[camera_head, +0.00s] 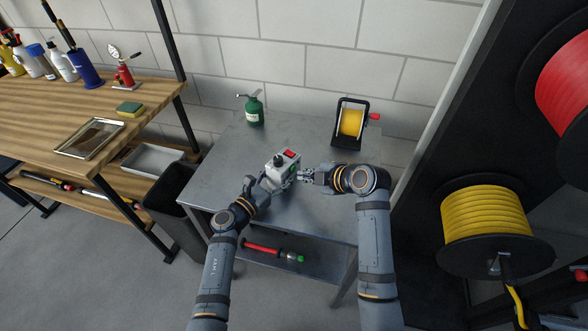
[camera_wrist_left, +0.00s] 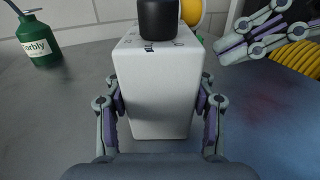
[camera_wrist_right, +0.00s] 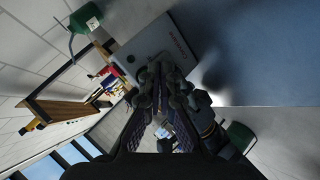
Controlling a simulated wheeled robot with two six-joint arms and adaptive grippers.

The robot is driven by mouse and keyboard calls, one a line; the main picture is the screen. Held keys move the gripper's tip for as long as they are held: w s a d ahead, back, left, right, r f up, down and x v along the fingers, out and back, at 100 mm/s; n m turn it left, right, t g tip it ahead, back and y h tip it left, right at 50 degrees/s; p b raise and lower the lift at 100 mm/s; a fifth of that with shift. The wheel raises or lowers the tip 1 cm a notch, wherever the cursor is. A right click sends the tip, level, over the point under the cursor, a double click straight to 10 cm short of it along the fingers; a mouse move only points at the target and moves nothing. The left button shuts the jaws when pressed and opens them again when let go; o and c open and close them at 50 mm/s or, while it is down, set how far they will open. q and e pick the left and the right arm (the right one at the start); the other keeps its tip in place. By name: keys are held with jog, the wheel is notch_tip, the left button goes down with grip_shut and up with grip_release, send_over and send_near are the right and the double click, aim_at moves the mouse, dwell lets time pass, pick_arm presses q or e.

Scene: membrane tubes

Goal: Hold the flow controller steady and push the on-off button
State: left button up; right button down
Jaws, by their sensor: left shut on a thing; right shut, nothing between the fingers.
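The flow controller (camera_head: 285,163) is a pale box with a black knob (camera_head: 278,159), a red patch (camera_head: 289,153) on top and a green patch on its right side. I cannot tell which is the on-off button. In the left wrist view the box (camera_wrist_left: 158,95) stands upright between the fingers, its black knob (camera_wrist_left: 158,18) on top. My left gripper (camera_head: 262,184) is shut on it from the near left. My right gripper (camera_head: 302,176) is shut and empty, close to the box's right side; contact is unclear. In the right wrist view its fingertips (camera_wrist_right: 165,85) overlap the box (camera_wrist_right: 160,45).
A green bottle (camera_head: 254,111) and a yellow reel (camera_head: 350,123) stand at the back of the metal table (camera_head: 225,160). A wooden bench (camera_head: 160,93) is at left, a dark bin (camera_head: 172,200) below. Large cable reels (camera_head: 485,225) are at right.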

jog(key=shift+a, duration=0.1)
jog(key=shift+w+a+r, duration=0.1)
jog(key=shift+w+a, duration=0.2)
